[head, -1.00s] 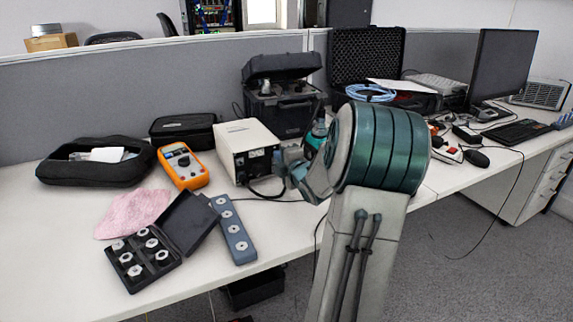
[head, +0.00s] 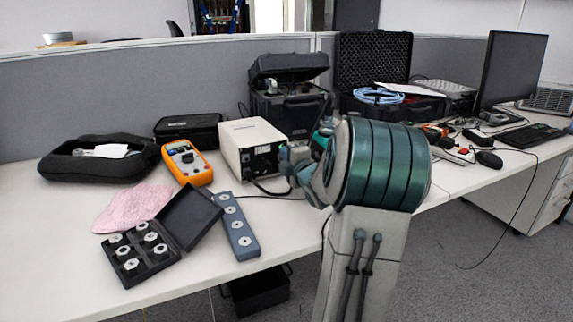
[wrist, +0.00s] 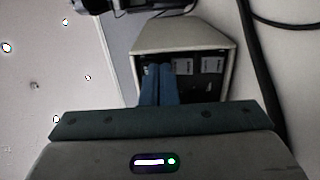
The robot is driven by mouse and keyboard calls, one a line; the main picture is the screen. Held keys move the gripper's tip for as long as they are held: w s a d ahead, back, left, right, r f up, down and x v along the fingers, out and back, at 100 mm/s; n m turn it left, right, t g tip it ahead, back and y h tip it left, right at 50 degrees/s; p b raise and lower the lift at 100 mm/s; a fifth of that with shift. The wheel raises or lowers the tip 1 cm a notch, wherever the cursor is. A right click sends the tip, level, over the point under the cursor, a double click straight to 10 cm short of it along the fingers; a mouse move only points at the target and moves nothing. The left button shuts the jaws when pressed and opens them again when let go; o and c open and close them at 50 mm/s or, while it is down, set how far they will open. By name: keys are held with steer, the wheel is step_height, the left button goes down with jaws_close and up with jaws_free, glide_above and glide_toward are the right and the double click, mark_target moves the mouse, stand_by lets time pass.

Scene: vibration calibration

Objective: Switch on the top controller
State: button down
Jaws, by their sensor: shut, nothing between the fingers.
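The controller is a beige box (head: 248,136) with a dark front panel, standing on the desk right of the orange multimeter. Only one such box shows; I cannot tell whether another is under it. In the wrist view the controller (wrist: 185,36) shows its dark recessed panel (wrist: 210,70) with pale-labelled parts. My gripper (wrist: 158,66) is shut and empty, its two blue fingers side by side in front of the panel's left part. Contact with a switch cannot be told. In the head view my gripper (head: 284,156) is at the panel's right edge, partly hidden by my arm.
An orange multimeter (head: 187,162), an open box of metal pieces (head: 160,262) and a grey-blue strip (head: 236,228) lie left of my arm. A black case (head: 288,110) stands behind the controller. A dark cable lies before it.

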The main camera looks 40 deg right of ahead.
steer(key=shift+w+a+f+t+b, duration=0.35)
steer(key=shift+t+b, duration=0.25)
steer(key=shift+b, duration=1.35)
steer(key=shift+d+r+b, duration=0.1)
steer(key=shift+r+b, duration=0.15)
steer(key=shift+b, duration=0.2)
steer(key=shift+s, duration=0.15)
steer(key=p+v, duration=0.1)
steer(key=v, duration=0.6)
steer(key=shift+s+f, duration=0.2)
